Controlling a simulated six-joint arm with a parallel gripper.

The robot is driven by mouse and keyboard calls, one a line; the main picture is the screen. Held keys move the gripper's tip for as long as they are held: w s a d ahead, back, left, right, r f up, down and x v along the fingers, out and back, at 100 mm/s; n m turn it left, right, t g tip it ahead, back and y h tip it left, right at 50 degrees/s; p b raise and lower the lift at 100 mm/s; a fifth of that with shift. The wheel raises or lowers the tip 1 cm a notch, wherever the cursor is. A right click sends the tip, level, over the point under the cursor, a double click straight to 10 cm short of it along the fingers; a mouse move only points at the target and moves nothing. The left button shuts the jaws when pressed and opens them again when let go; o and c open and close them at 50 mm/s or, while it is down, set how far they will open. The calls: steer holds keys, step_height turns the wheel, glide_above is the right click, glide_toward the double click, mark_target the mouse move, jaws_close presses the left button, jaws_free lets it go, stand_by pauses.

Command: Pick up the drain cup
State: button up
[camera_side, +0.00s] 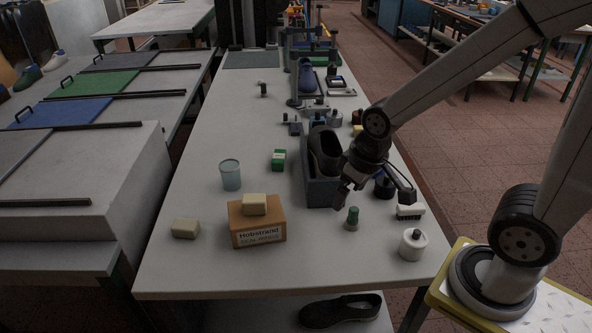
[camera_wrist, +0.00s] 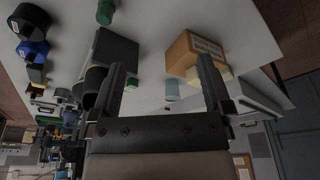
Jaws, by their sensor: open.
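The drain cup appears to be the pale blue-grey cup (camera_side: 230,174), upright on the table left of the middle, behind a cardboard box. In the wrist view the cup (camera_wrist: 172,91) shows between and beyond my two fingers, small and partly in shade. My gripper (camera_side: 343,190) is open and empty, above the table at the right, beside the grey bin that holds a dark shoe. In the wrist view its fingers (camera_wrist: 160,75) are spread wide. The gripper is well to the right of the cup and does not touch it.
A cardboard box (camera_side: 257,227) with a cream block (camera_side: 254,204) on top stands in front of the cup. The grey bin (camera_side: 318,190) stands between cup and gripper. A green block (camera_side: 279,160), green-capped bottle (camera_side: 352,218) and white roll (camera_side: 413,245) are nearby. Table left of the cup is clear.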

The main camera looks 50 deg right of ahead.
steer(key=v, duration=0.2)
steer(key=m+t+y, duration=0.7)
steer(key=m+t, duration=0.1)
steer(key=m, duration=2.1)
glide_above(231, 176)
steer(key=s+d, duration=0.2)
steer(key=d, duration=0.2)
steer(key=shift+t, duration=0.4)
steer(key=shift+w+f, duration=0.15)
steer(key=shift+f, duration=3.45)
steer(key=shift+w+f, duration=0.1)
steer(key=shift+f, duration=3.5)
